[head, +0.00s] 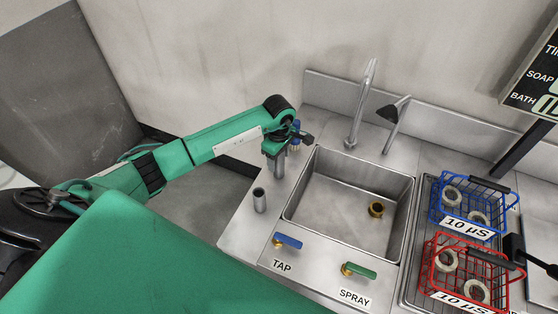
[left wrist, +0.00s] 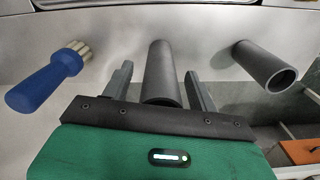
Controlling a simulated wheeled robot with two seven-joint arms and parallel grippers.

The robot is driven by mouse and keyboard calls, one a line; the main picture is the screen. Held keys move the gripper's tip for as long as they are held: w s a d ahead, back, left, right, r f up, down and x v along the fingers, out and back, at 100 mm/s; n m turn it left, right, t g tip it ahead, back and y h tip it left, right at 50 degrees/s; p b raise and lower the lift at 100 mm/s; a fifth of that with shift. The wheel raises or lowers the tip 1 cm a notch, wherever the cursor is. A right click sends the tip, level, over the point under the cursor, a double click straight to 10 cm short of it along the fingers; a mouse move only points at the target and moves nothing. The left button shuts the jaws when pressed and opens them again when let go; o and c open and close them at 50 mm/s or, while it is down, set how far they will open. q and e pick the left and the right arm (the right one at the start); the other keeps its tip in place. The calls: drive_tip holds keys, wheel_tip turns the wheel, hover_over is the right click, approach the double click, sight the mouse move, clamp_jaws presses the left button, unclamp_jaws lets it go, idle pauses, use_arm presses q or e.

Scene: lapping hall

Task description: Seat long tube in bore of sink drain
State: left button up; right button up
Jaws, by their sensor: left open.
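The sink drain (head: 376,209) is a brass fitting with a dark bore, on the floor of the steel sink. My left gripper (head: 275,148) is at the counter left of the sink. It is open, with its fingers (left wrist: 158,72) on either side of a grey upright tube (head: 280,166); this tube also shows in the left wrist view (left wrist: 162,75). I see gaps between the fingers and the tube. A second grey tube (head: 260,200) stands nearer the counter's front; it is at the right in the left wrist view (left wrist: 265,62). Which tube is longer is hard to tell.
A blue-handled brush (left wrist: 45,80) stands beside the gripped-around tube. The sink rim (head: 405,235), faucet (head: 360,110) and spray head (head: 393,112) surround the basin. Blue TAP (head: 287,240) and green SPRAY (head: 359,271) levers sit in front. Blue (head: 440,213) and red (head: 432,262) baskets stand right.

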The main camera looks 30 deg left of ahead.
use_arm(q)
drive_tip(key=c, duration=1.1)
drive_tip(key=shift+r, duration=0.15)
